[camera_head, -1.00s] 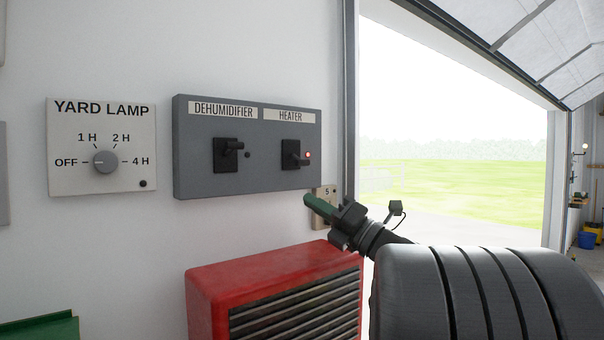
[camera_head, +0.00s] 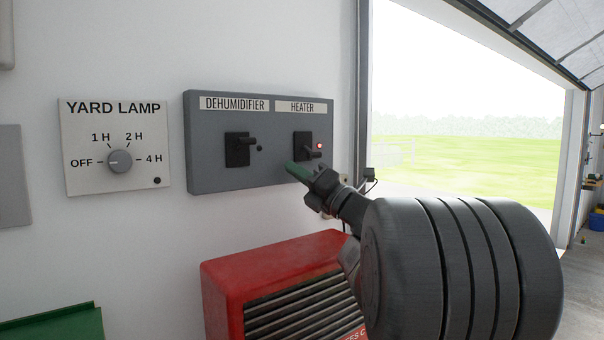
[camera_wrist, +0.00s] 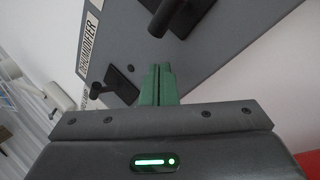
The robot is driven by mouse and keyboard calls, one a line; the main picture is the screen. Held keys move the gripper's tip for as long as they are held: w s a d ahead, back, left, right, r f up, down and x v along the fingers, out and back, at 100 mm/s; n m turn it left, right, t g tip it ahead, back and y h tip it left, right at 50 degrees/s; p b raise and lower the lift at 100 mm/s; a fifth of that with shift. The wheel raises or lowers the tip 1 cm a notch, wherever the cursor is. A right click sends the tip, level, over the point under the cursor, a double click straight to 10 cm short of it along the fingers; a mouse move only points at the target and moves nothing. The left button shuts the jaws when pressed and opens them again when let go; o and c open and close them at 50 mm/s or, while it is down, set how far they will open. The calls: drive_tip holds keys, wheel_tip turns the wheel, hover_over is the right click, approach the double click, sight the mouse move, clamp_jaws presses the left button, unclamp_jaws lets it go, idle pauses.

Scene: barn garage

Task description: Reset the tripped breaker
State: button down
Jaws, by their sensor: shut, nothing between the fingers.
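A grey breaker panel (camera_head: 220,178) is on the white wall, with two black switches. The heater switch (camera_head: 303,140) has a lit red lamp (camera_head: 319,145) beside it, and its lever slants lower than the other one. The dehumidifier switch (camera_head: 237,150) has a dark lamp, and its lever sits higher. My gripper (camera_head: 291,166) is shut and empty, its green fingertips just below and left of the heater switch. In the wrist view the shut fingertips (camera_wrist: 161,70) point at the panel just under the heater switch (camera_wrist: 178,14). Contact cannot be told. The dehumidifier switch (camera_wrist: 121,85) lies to their left.
A yard lamp dial plate (camera_head: 112,178) is left of the panel. A red louvred heater unit (camera_head: 228,280) stands below the panel. A green object (camera_head: 60,325) is at the lower left. An open garage doorway is on the right.

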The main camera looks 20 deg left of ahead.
drive_tip(key=shift+w+d+r+p, duration=0.2)
drive_tip(key=shift+w+d+r, duration=0.15)
drive_tip(key=shift+d, duration=0.2)
drive_tip(key=shift+w+d+r+p, duration=0.2)
drive_tip(key=shift+w+d, duration=0.15)
drive_tip(key=shift+d, duration=0.15)
drive_tip(key=shift+s+d+r+m+h, duration=0.2)
drive_tip(key=shift+r+m+h, duration=0.15)
drive_tip(key=shift+h, duration=0.35)
